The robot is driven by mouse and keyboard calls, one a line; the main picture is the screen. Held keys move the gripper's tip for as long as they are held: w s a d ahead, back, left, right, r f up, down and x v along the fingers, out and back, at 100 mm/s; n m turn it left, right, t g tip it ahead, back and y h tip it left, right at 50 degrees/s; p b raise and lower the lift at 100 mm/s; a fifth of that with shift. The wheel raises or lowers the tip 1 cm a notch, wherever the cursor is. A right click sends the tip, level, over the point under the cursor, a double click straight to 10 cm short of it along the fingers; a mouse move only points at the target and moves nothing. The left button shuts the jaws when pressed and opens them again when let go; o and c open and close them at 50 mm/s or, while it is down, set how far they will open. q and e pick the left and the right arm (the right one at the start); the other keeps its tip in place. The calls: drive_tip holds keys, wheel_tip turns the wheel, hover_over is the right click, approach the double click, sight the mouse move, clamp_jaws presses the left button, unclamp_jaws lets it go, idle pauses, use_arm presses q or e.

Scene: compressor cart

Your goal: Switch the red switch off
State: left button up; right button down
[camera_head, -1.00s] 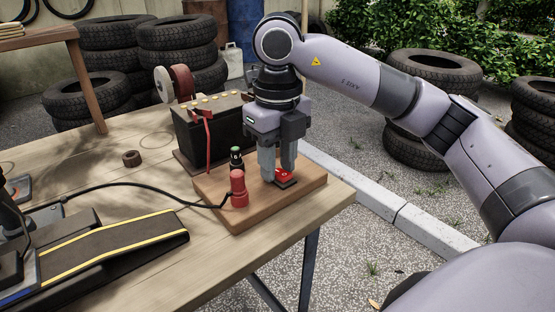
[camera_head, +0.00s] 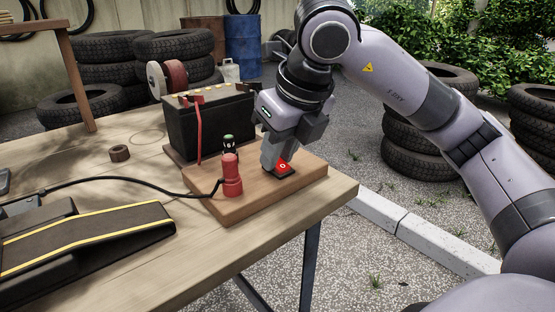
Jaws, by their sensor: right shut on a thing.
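The red switch (camera_head: 284,167) has a black base and sits near the right end of a wooden board (camera_head: 235,207) on the table. Its red top shows a white round mark. My right gripper (camera_head: 271,167) is tilted and comes down to the switch from above. Its fingertips are at the left side of the red top, and it is shut on the switch. The fingers overlap in this view and hide part of the switch. My left gripper is not in view.
A black battery (camera_head: 208,125) stands behind the board. A black ramp with yellow edges (camera_head: 90,237) lies at left. The table's right edge is close.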

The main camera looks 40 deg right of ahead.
drive_tip(key=c, duration=1)
unclamp_jaws()
drive_tip(key=shift+o, duration=0.2)
drive_tip(key=shift+r, duration=0.1)
drive_tip(key=shift+s+r, duration=0.1)
drive_tip(key=shift+r, duration=0.25)
drive_tip(key=p+v, duration=0.2)
drive_tip(key=v, duration=0.3)
drive_tip(key=shift+r, duration=0.15)
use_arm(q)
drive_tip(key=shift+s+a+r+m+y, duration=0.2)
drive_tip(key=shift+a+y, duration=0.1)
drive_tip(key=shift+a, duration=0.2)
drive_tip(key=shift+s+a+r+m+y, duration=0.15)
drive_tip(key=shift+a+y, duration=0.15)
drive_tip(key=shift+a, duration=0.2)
use_arm(e)
drive_tip(key=shift+s+r, duration=0.3)
drive_tip(key=shift+r, duration=0.15)
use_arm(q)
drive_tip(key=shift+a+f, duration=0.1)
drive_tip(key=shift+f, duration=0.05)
